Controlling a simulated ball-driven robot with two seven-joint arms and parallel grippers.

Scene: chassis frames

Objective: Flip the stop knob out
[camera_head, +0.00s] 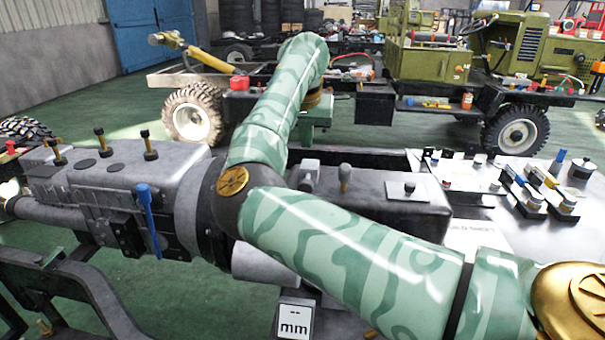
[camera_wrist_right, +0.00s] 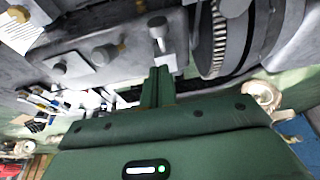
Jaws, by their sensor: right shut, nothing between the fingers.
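My right gripper (camera_wrist_right: 158,76) is shut and empty, its green fingers together, in the right wrist view. The fingertips are just short of a grey knob (camera_wrist_right: 157,32) on a small plate on the grey housing; I cannot tell if they touch. In the head view this knob (camera_head: 309,168) stands on the housing below my wrist. Beside it is a rounded grey knob with a gold collar (camera_head: 345,174), then a dark knob on a square plate (camera_head: 409,187). No label shows which is the stop knob. My left gripper is not in view.
A grey gearbox (camera_head: 95,195) with several black-topped gold posts and a blue lever (camera_head: 149,215) lies at the left. A bench (camera_head: 480,205) with several small parts is at the right. A vehicle chassis stands behind. My right arm crosses over the housing.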

